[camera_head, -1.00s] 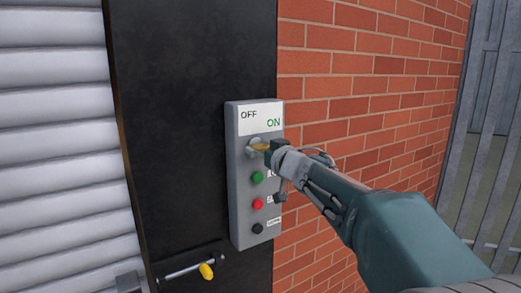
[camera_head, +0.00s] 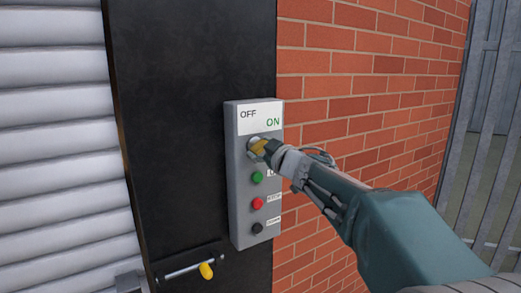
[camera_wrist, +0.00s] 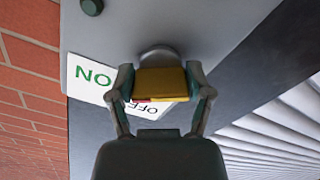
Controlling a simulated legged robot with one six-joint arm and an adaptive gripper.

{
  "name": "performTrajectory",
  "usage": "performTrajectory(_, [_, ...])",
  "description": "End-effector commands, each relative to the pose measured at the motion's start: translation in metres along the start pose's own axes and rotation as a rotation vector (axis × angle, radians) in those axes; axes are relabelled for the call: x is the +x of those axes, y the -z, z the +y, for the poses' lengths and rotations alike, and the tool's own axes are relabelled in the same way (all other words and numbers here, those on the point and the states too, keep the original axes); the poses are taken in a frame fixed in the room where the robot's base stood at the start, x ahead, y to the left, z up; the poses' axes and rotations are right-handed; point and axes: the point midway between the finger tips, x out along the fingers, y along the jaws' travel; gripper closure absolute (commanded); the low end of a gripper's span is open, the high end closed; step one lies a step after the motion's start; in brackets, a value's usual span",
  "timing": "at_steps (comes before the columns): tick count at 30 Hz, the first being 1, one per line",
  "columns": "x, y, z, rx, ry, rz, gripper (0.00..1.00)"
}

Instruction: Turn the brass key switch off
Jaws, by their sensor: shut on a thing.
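The brass key (camera_wrist: 160,84) sits in the round grey lock (camera_wrist: 157,54) near the top of the grey control box (camera_head: 239,210). In the wrist view my gripper (camera_wrist: 161,86) has a finger on each side of the key and is shut on it. In the head view my gripper (camera_head: 268,151) reaches the key from the right and hides part of it. The white label (camera_head: 261,117) above the lock reads OFF at left and ON at right. The key's exact turn between the two marks is hard to tell.
Below the key are a green button (camera_head: 257,177), a red button (camera_head: 257,203) and a black button (camera_head: 257,228). A sliding bolt with a yellow knob (camera_head: 206,270) is at lower left. A brick wall (camera_head: 350,80) lies right, a ribbed shutter (camera_head: 55,150) left.

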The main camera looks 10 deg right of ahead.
Motion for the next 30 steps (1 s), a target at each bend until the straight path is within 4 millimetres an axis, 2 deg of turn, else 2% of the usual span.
performTrajectory(21, [0.0005, 0.0004, -0.0003, -0.673, 0.004, 0.003, 0.82])
performTrajectory(30, [0.0006, 0.0, -0.0005, -0.894, 0.005, 0.002, 0.82])
